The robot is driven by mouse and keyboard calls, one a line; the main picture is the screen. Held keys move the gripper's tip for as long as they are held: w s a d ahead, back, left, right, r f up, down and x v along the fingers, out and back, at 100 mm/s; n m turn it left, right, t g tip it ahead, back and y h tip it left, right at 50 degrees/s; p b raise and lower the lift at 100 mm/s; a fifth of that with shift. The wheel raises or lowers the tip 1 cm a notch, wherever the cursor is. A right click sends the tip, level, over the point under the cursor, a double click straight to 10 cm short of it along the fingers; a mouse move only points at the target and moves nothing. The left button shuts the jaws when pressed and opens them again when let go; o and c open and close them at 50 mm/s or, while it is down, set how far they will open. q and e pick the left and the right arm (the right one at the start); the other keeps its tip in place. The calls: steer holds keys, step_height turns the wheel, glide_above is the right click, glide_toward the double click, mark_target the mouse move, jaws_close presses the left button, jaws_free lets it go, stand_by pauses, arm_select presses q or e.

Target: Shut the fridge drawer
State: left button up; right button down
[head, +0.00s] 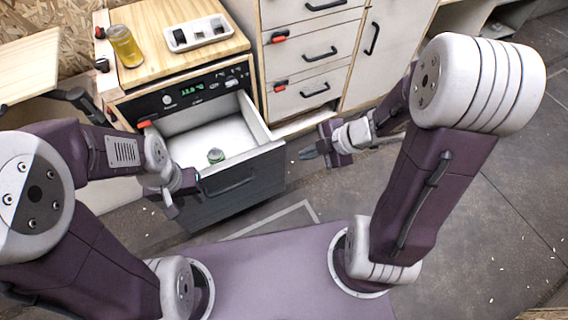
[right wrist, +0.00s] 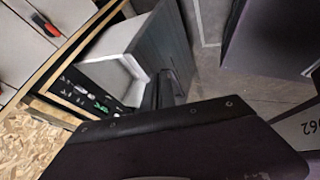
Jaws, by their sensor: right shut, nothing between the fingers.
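The fridge drawer (head: 243,182) is pulled out from the cabinet under the wooden top. It has a dark grey front with a dark bar handle (head: 228,180) and a white inside. The drawer also shows in the right wrist view (right wrist: 158,48). My left gripper (head: 170,206) is at the left part of the drawer front; whether it touches, and its jaw opening, I cannot tell. My right gripper (head: 308,154) is shut and empty, just right of the drawer's right front corner.
A yellow jar (head: 125,46) and a white tray (head: 198,33) stand on the wooden top (head: 165,62). A control panel (head: 190,92) sits above the drawer. White drawers (head: 310,57) stand to the right, closed. Floor in front is clear.

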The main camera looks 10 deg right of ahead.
steer(key=shift+f, duration=0.15)
steer(key=b, duration=0.9)
glide_toward(273, 154)
steer(key=x, duration=0.4)
steer(key=shift+a+f, duration=0.2)
steer(key=shift+f, duration=0.15)
steer(key=shift+w, duration=0.1)
steer(key=shift+p, duration=0.3)
